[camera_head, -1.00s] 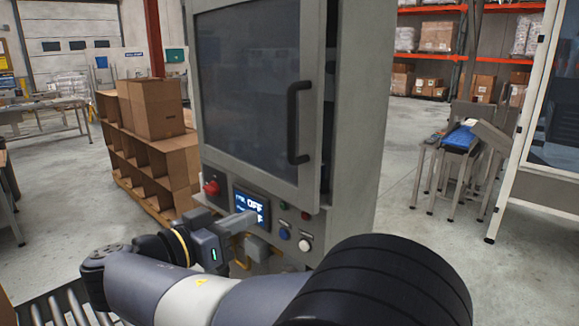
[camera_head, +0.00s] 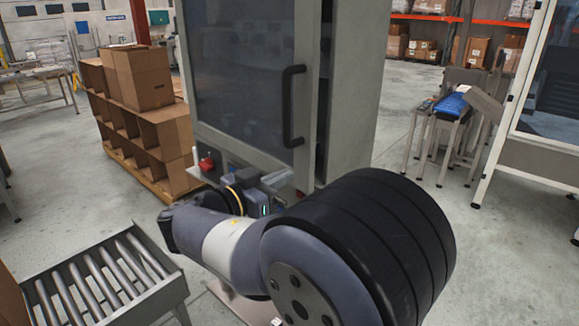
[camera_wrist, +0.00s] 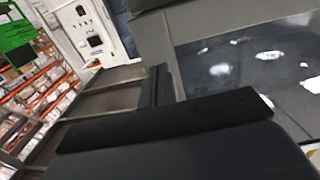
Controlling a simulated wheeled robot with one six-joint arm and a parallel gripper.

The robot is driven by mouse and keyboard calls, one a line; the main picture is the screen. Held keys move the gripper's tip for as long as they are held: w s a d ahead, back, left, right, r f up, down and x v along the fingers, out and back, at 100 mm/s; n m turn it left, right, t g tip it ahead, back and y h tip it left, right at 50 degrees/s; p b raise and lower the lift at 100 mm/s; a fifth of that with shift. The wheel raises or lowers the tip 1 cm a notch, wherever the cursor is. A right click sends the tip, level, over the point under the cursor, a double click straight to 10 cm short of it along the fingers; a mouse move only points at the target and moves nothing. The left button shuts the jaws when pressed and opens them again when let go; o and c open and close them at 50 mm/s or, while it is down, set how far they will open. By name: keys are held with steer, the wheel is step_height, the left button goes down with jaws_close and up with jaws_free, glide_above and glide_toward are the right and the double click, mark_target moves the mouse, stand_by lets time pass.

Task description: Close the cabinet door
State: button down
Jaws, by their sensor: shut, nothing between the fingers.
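The grey cabinet (camera_head: 350,95) stands upright ahead of me in the head view. Its door (camera_head: 312,60) has a dark window and a black vertical handle (camera_head: 291,106) near its right edge. A dark gap shows between the door's right edge and the cabinet body, so the door is ajar. My gripper (camera_head: 283,181) is shut and empty, low in front of the door and below the handle; whether it touches the cabinet cannot be told. In the wrist view, a dark pane with bright reflections in a grey frame fills the upper right.
A roller conveyor (camera_head: 72,265) is at the lower left. Small metal stands (camera_head: 447,118) and a glazed cabinet (camera_head: 560,150) are at the right. Bare floor lies between them and the cabinet.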

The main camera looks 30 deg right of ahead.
mark_target(301, 166)
steer(key=shift+p+x, duration=0.4)
steer(key=shift+x, duration=0.95)
steer(key=shift+d+f+b, duration=0.15)
steer(key=shift+d+b, duration=0.15)
steer(key=shift+b, duration=0.05)
steer(key=b+x, duration=0.2)
steer(key=x, duration=0.1)
steer(key=shift+w+d+f+b, duration=0.15)
steer(key=shift+d+b, duration=0.15)
steer(key=shift+b, duration=0.05)
steer(key=shift+d, duration=0.2)
steer(key=shift+r, duration=0.55)
steer(key=shift+b, duration=0.4)
